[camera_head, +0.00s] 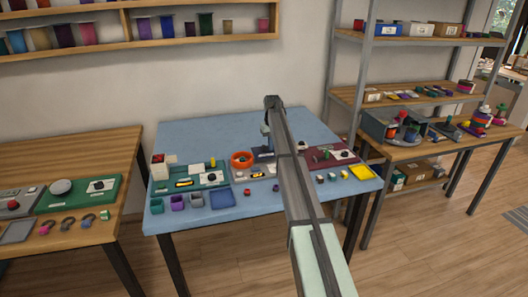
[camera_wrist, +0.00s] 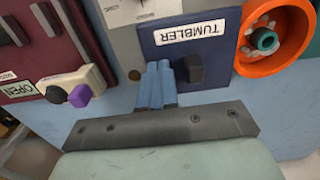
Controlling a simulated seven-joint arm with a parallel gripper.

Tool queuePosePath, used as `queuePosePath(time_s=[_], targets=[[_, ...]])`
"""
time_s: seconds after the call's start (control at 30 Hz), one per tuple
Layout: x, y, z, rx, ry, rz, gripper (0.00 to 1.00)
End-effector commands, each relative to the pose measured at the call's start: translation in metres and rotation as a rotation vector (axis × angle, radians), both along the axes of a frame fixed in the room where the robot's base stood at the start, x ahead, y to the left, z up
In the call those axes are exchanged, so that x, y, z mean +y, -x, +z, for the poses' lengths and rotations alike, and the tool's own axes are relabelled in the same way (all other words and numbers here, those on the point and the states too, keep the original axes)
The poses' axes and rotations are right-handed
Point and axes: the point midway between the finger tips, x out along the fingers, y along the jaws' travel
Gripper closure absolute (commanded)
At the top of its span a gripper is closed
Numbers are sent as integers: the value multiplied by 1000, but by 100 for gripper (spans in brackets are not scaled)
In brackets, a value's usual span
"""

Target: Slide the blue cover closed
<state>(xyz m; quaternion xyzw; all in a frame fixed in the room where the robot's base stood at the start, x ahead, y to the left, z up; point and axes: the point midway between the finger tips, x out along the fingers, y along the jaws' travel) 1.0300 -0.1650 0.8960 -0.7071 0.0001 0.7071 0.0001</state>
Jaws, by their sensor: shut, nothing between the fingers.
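The blue cover (camera_wrist: 195,42) is a dark navy panel with a white TUMBLER label (camera_wrist: 190,34), upside down in the wrist view, and a raised black block (camera_wrist: 188,69). In the head view the cover (camera_head: 263,154) sits near the table's middle, partly hidden by my arm. My gripper (camera_wrist: 166,68) has light blue fingers, shut and empty. Their tips are over the cover's near part, close beside the black block, to its left in the wrist view. I cannot tell whether they touch it. In the head view my gripper (camera_head: 267,142) is small above the cover.
An orange ring (camera_wrist: 243,65) with a teal hub (camera_wrist: 264,40) stands right beside the cover. A maroon panel (camera_wrist: 45,50) with an OPEN label and purple-tipped knob is at left. Small cups (camera_head: 177,203) and a blue tray (camera_head: 222,199) occupy the blue table's front left.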

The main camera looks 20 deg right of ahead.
Motion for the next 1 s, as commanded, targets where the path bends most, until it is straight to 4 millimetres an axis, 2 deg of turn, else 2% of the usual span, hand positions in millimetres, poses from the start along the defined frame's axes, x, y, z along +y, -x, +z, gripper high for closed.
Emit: queuePosePath(time_s=[0.5,1.0], targets=[[1,0,0,0,0,0,100],[15,0,0,0,0,0,100]])
